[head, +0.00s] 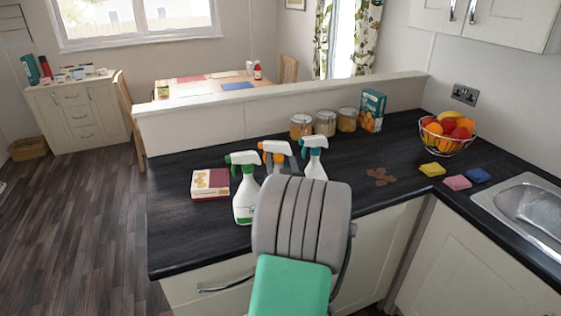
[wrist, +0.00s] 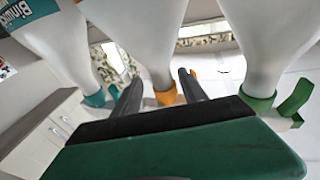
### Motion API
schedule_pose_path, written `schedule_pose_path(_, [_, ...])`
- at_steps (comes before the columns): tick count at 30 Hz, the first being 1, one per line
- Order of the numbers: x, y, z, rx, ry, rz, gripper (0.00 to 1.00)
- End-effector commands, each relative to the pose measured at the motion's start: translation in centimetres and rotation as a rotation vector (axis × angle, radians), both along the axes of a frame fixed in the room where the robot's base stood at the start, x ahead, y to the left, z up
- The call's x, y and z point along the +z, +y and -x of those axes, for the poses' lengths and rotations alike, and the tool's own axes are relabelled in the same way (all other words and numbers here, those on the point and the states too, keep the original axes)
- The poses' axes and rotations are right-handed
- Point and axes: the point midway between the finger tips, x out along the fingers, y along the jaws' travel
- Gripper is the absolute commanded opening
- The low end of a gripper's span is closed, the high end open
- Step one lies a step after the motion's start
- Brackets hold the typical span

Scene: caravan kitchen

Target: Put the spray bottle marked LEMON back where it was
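Three white spray bottles stand in a close group on the dark worktop. In the head view one has a green head (head: 244,190), one an orange head (head: 276,149) and one a teal head (head: 314,157). The wrist view shows them upside down: teal-headed (wrist: 95,97) at left, orange-headed (wrist: 166,96) in the middle, green-headed (wrist: 258,103) at right. My gripper (wrist: 160,80) is open, its fingers apart on either side of the orange-headed bottle, with gaps showing.
A maroon and cream box (head: 210,183) lies left of the bottles. Jars (head: 325,123), a teal box (head: 372,110) and a fruit basket (head: 447,132) stand behind. Brown pieces (head: 381,177), sponges (head: 457,182) and a sink (head: 525,205) are to the right. The left front worktop is bare.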

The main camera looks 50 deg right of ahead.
Motion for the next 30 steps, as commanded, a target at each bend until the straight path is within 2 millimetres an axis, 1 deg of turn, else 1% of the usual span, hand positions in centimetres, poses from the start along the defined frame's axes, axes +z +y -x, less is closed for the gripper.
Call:
schedule_pose_path(6, [0.0,0.0,0.0,0.001,0.000,-0.001,0.51])
schedule_pose_path(10, [0.5,0.1,0.0,0.001,0.001,-0.002,0.51])
schedule_pose_path(14, [-0.5,1.6,1.7,-0.001,-0.001,-0.001,0.51])
schedule_pose_path(21, [-1.4,5.6,5.9,-0.004,-0.001,0.002,0.51])
schedule_pose_path(24, [-1.6,7.0,7.1,-0.003,-0.001,0.002,0.51])
schedule_pose_path(27, [-1.6,7.9,8.0,-0.002,0.000,0.001,0.51])
schedule_pose_path(30, [-1.6,8.3,8.4,-0.001,0.001,0.001,0.51])
